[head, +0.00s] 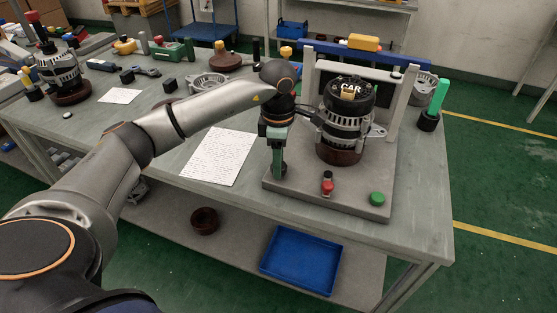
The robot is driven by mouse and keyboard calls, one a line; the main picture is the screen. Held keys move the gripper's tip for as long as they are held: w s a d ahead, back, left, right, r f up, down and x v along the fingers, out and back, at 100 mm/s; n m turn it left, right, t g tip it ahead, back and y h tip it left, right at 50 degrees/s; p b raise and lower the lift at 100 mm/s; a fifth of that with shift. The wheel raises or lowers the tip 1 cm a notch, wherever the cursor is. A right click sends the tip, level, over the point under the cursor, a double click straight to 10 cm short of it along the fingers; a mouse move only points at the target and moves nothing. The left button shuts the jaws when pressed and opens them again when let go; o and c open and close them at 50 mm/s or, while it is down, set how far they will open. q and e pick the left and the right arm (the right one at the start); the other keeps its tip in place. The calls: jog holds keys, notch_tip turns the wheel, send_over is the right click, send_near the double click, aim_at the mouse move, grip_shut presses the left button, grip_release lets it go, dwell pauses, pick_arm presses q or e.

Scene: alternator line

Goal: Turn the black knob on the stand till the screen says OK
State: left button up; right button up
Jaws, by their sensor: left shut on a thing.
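The stand (345,199) is a grey plate with two uprights at the front right of the workbench. A black-topped alternator (345,125) marked "CAR" stands on it. My left gripper (278,170) points down at the stand's front left corner and is shut on the black knob (282,169), which it mostly hides. A dark panel, perhaps the screen (387,75), shows between the uprights behind the alternator. The alternator covers much of it, and I cannot read any OK there. My right gripper is not in view.
A red button (327,188) and a green button (377,198) sit at the stand's front edge. A green-handled tool (438,96) stands to the right. A printed sheet (218,156) lies left of the stand. A blue tray (301,259) is on the lower shelf.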

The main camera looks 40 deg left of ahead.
pick_arm(q)
grip_shut()
jog(key=n, duration=0.5)
jog(key=shift+r, duration=0.1)
jog(key=n+p, duration=0.1)
jog(key=n, duration=0.5)
jog(key=shift+n, duration=0.4)
dwell(0.4)
jog(key=o, duration=1.1)
grip_release()
jog(key=shift+c, duration=0.2)
